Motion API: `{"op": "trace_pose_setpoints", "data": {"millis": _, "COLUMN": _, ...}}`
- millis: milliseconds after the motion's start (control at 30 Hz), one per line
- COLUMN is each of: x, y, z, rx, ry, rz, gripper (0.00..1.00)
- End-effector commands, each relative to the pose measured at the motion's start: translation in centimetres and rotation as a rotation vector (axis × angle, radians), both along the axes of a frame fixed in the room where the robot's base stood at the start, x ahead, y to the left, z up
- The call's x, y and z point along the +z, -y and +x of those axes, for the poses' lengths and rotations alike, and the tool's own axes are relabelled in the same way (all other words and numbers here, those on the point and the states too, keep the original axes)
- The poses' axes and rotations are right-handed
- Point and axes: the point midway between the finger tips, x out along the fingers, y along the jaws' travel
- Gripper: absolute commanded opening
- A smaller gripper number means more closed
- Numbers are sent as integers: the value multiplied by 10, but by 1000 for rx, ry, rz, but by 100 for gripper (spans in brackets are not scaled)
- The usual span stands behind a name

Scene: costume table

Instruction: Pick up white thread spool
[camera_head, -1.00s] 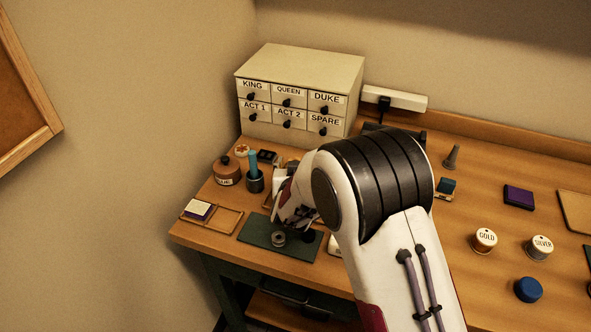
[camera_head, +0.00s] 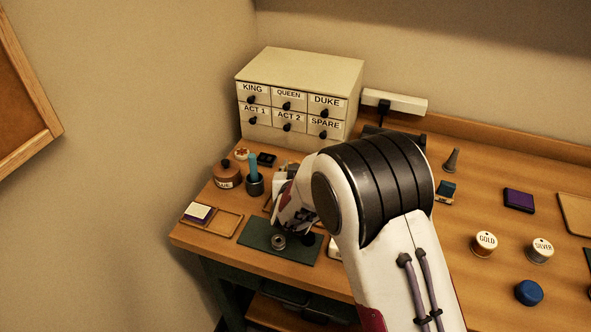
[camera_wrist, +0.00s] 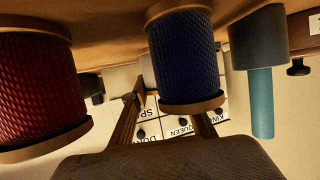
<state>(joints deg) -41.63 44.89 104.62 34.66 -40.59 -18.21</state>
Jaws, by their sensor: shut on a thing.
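My gripper (camera_head: 285,212) reaches down over the back left of the table in the head view, mostly hidden by my own arm. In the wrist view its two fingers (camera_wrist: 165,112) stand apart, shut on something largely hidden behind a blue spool. A pale patch shows between them, but I cannot make out the white thread spool's outline or tell whether it is clear of its support. The blue thread spool (camera_wrist: 185,60) is close to the camera, in front of the right finger. A red thread spool (camera_wrist: 38,85) is at the left.
A labelled drawer cabinet (camera_head: 300,92) stands behind. A pot with a teal stick (camera_head: 254,185), a brown jar (camera_head: 227,174) and a green mat (camera_head: 262,236) with a small metal ring-shaped thing (camera_head: 278,241) are close by. Gold (camera_head: 484,243) and silver (camera_head: 539,250) pots stand right.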

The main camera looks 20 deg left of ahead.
Motion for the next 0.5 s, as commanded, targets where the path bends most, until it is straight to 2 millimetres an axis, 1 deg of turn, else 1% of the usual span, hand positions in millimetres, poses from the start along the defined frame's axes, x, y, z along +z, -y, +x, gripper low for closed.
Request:
{"op": "trace_pose_setpoints", "data": {"millis": 267, "x": 15, "y": 0, "z": 0, "rx": -1, "ry": 2, "rz": 3, "gripper": 6}}
{"op": "trace_pose_setpoints", "data": {"millis": 500, "x": 44, "y": 0, "z": 0, "rx": 1, "ry": 3, "rz": 2, "gripper": 6}}
